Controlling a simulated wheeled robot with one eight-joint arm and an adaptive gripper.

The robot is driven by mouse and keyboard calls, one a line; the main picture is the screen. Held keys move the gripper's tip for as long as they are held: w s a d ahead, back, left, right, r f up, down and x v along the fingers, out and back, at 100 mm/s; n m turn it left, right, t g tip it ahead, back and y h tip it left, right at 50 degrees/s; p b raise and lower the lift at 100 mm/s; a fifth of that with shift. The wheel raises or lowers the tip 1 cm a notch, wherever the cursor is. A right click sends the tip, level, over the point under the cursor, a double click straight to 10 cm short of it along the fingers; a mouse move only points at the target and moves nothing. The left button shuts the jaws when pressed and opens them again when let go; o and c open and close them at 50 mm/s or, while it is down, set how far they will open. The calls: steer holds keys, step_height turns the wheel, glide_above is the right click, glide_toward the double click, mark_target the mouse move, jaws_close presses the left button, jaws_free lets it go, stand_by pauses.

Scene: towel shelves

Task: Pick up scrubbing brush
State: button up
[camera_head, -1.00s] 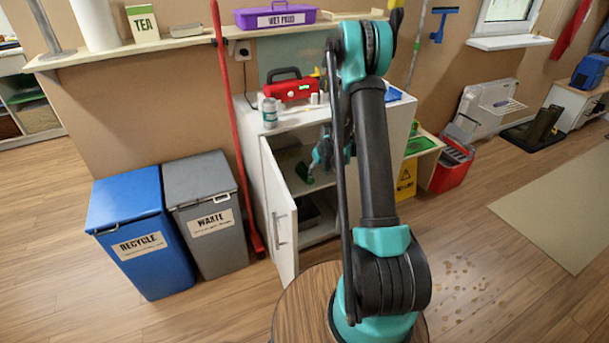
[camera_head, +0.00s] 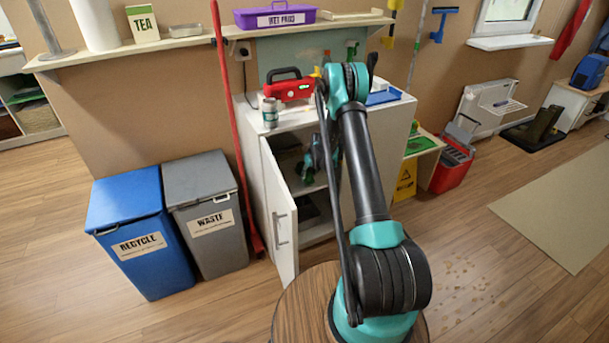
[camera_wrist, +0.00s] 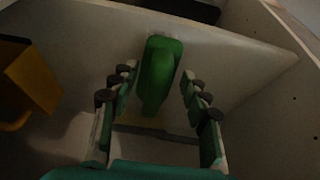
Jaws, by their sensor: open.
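A green scrubbing brush (camera_wrist: 160,75) shows in the wrist view, standing out inside the pale cabinet. My gripper (camera_wrist: 157,84) is open, with one finger on each side of the brush. A gap shows between the brush and each finger, so I see no grip on it. In the head view my gripper (camera_head: 320,163) is inside the open white cabinet (camera_head: 275,168), at its upper compartment. My arm hides much of the cabinet there, and the brush is hard to make out.
The open cabinet door (camera_head: 280,215) stands left of my arm. A yellow-orange object (camera_wrist: 28,78) is left of the gripper. A red toolbox-like case (camera_head: 290,88) and a can (camera_head: 270,112) sit on the cabinet top. Blue (camera_head: 140,235) and grey (camera_head: 207,215) bins stand left.

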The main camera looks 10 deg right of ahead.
steer(key=w, duration=0.1)
steer(key=w+a, duration=0.1)
steer(key=w, duration=0.3)
steer(key=shift+a+f, duration=0.1)
steer(key=shift+a, duration=0.2)
steer(key=shift+w+f, duration=0.1)
steer(key=shift+f, duration=0.35)
jaws_close()
